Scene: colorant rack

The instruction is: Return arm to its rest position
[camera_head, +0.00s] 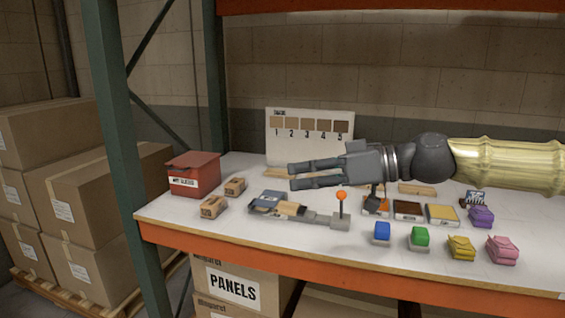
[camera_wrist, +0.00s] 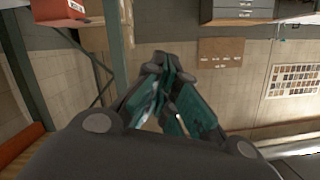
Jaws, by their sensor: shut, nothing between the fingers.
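My gripper (camera_head: 291,176) reaches in from the right in the head view, level above the white shelf top (camera_head: 190,213), its fingers pointing left. In the wrist view my gripper (camera_wrist: 172,125) shows its two fingers close together with nothing between them. In the head view the fingers pass in front of the lower part of the numbered sample board (camera_head: 311,128). The gripper's body hides part of the shelf behind it.
A red box (camera_head: 194,174) stands at the shelf's left end. A lever device with an orange knob (camera_head: 341,195) is below my gripper. Blue (camera_head: 382,231), green (camera_head: 419,236), yellow (camera_head: 461,247) and pink (camera_head: 502,249) items line the front edge. A green post (camera_head: 122,150) rises at left.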

